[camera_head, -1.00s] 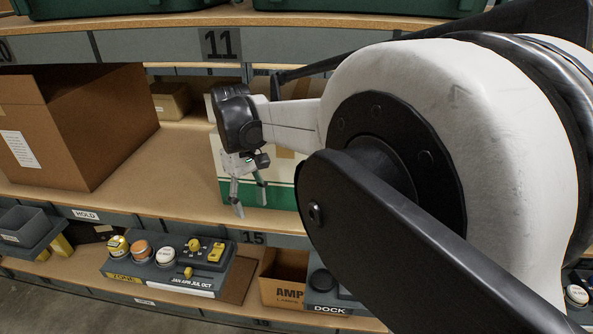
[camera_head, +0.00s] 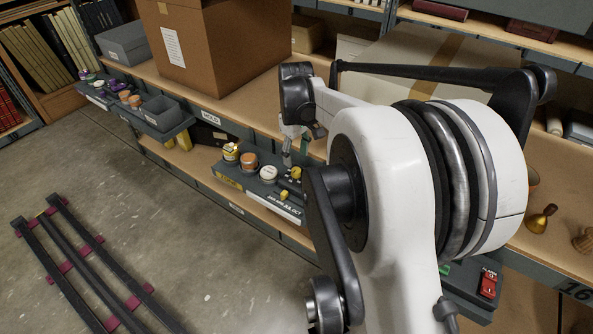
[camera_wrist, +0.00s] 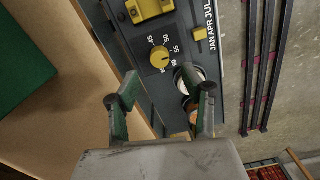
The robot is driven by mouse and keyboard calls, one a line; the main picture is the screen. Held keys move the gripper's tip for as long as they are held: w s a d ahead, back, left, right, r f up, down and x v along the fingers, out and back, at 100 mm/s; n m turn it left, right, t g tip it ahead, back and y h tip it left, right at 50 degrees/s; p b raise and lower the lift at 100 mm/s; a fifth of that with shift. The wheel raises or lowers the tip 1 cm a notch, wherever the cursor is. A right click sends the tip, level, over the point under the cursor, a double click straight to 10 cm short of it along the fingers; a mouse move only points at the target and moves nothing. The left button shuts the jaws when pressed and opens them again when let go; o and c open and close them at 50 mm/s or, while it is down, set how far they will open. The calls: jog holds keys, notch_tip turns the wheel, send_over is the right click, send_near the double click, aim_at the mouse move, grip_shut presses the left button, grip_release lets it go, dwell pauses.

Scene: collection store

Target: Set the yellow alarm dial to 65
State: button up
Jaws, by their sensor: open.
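In the wrist view a round yellow dial (camera_wrist: 159,57) sits on a dark panel (camera_wrist: 136,42), ringed by a numbered scale. Its exact setting is too small to read. My gripper (camera_wrist: 160,78) is open and empty, with its fingertips below the dial in the picture and apart from it. In the head view my gripper (camera_head: 295,146) hangs at the back of the control panel (camera_head: 227,172); the dial (camera_head: 296,172) is small there, close to my arm.
A yellow switch block (camera_wrist: 149,9) and yellow slider (camera_wrist: 201,33) flank the dial. A cardboard box (camera_head: 225,45) stands on the shelf above. Floor rails (camera_head: 85,265) lie at left.

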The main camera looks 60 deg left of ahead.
aim_at(296, 170)
notch_tip(296, 170, down, 6)
jog(key=shift+f+b, duration=0.1)
jog(key=shift+b, duration=0.45)
grip_shut()
